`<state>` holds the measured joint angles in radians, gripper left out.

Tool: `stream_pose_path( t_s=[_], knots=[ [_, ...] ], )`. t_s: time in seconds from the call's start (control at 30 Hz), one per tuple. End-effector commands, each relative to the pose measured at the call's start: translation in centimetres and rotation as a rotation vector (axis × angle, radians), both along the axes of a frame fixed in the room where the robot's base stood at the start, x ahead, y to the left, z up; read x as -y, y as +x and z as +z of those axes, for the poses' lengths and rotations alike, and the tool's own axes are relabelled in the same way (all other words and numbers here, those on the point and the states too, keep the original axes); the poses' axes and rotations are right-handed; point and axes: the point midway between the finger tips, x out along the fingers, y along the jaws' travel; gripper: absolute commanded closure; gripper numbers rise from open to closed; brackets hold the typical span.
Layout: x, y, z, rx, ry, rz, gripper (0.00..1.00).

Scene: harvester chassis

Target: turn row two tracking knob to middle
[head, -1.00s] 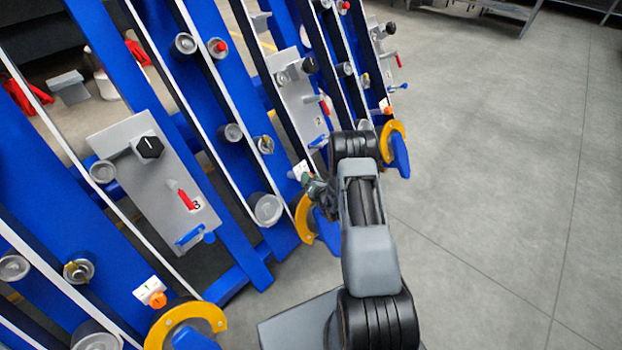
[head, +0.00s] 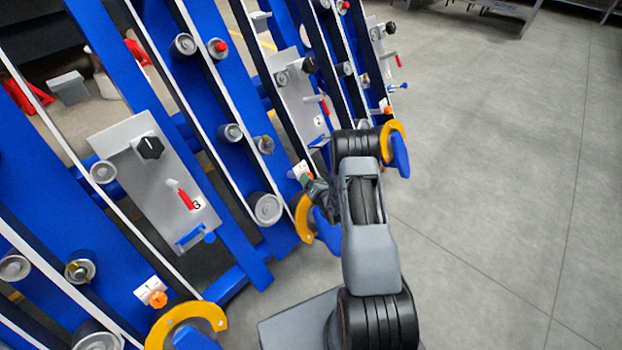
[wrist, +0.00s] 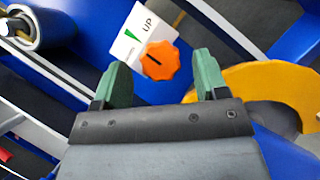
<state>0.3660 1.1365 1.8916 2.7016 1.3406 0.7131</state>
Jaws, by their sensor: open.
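An orange lobed knob (wrist: 160,61) sits on a white label plate (wrist: 133,32) marked "UP", with a green wedge, in the wrist view. A short dark mark shows on the knob's face; I cannot tell which setting it points to. My gripper (wrist: 161,72) has two green fingers standing apart, with the knob showing in the gap between them. No grip on the knob shows. In the head view my gripper (head: 316,187) is beside the second row's white plate (head: 300,169), and the knob there is mostly hidden by the gripper.
A yellow curved guard (wrist: 262,88) lies close to the right finger. A silver roller (wrist: 42,24) is at the upper left of the wrist view. A nearer orange knob (head: 158,299) sits on another row. Open grey floor (head: 500,180) lies to the right.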

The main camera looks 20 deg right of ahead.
Motion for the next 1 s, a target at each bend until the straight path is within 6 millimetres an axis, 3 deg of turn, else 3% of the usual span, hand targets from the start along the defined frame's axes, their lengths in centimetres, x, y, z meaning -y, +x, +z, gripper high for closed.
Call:
stream_pose_path(
  t_s=[0.5, 0.7, 1.0],
  knots=[
    [0.7, -9.8, 1.5, -0.003, 0.003, -0.004, 0.33],
    [0.8, -11.7, 1.6, -0.002, 0.002, -0.003, 0.33],
    [0.8, -12.3, 1.6, -0.001, 0.002, -0.002, 0.33]
  ],
)
